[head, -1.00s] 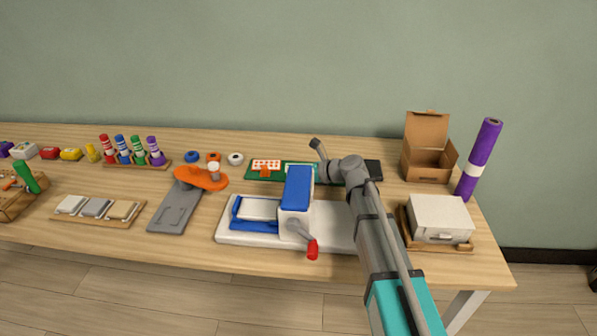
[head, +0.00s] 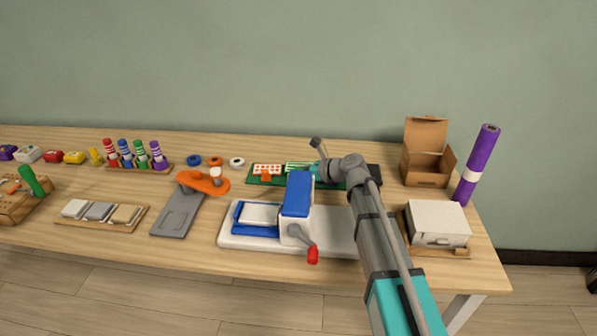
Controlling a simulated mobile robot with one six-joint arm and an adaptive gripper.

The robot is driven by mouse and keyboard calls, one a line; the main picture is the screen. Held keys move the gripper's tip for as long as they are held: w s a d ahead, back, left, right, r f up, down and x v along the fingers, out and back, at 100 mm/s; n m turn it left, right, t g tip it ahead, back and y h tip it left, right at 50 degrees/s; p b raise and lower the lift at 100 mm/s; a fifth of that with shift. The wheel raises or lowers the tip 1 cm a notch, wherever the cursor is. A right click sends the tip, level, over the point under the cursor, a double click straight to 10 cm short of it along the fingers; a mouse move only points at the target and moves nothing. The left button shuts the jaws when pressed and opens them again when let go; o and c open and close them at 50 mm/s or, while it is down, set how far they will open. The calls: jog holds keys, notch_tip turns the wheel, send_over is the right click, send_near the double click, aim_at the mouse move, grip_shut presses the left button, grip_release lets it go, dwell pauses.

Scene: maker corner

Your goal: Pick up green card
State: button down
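A dark green board (head: 255,180) lies on the table behind the blue and white press. A small card with light green and white markings (head: 299,167), seemingly the green card, is on the board, right of an orange and white card (head: 267,169). My arm reaches over from the lower right. My gripper (head: 320,171) is at the right end of the green-marked card, small and partly hidden by my wrist. I cannot tell whether its fingers touch the card or are open or shut.
The blue and white press (head: 297,196) with a red-knobbed crank stands just in front of the board. An orange and grey tool (head: 203,182) is to its left. An open cardboard box (head: 427,168), a purple roll (head: 477,166) and a white box (head: 437,222) stand at right.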

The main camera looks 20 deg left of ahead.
jog(key=shift+r+p, duration=3.5)
jog(key=shift+r, duration=0.35)
